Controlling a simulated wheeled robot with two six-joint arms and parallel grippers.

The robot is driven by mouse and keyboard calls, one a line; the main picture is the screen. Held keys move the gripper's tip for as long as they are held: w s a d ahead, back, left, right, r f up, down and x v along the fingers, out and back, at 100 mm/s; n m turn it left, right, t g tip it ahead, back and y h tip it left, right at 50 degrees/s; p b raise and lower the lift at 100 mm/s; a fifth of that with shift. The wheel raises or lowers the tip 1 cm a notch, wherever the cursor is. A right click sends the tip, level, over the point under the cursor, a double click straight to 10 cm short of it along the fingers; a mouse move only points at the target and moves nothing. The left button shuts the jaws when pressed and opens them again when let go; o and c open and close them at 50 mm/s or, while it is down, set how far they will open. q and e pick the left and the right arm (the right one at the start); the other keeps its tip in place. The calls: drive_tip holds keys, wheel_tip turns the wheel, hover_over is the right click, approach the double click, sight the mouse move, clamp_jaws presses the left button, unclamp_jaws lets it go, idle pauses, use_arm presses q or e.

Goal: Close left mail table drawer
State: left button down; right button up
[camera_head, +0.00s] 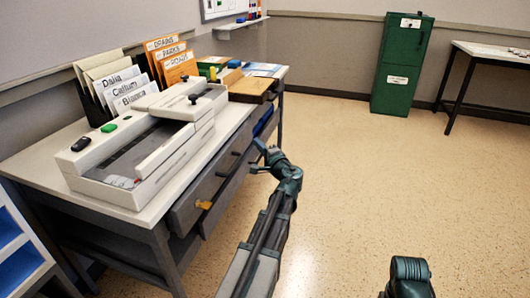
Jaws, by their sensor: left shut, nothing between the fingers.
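The mail table (143,222) stands at the left, with a row of grey drawer fronts along its long side. My left gripper (258,154) is shut and empty, beside the far part of the drawer row and clear of the yellow piece. Whether it touches a drawer front is unclear. My right gripper is out of view; only a piece of my right arm shows at the bottom.
A white sorting machine (150,150), file folders (120,88) and a wooden box (250,90) crowd the tabletop. A blue-and-white shelf unit (22,245) stands at the lower left. A green cabinet (401,65) and another table (492,50) are far off. Floor to the right is clear.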

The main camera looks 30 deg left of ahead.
sight(238, 143)
use_arm(q)
drive_tip(key=shift+s+a, duration=0.25)
drive_tip(key=shift+a, duration=0.8)
drive_tip(key=shift+s+a, duration=0.25)
drive_tip(key=shift+a, duration=0.8)
drive_tip(key=shift+s+a, duration=0.2)
drive_tip(key=shift+a, duration=0.55)
drive_tip(key=shift+s+a, duration=0.25)
drive_tip(key=shift+a, duration=0.45)
drive_tip(key=shift+s+a, duration=0.2)
drive_tip(key=shift+a, duration=0.55)
drive_tip(key=d, duration=0.5)
drive_tip(key=shift+w+d, duration=0.1)
drive_tip(key=shift+w, duration=0.25)
drive_tip(key=v, duration=0.9)
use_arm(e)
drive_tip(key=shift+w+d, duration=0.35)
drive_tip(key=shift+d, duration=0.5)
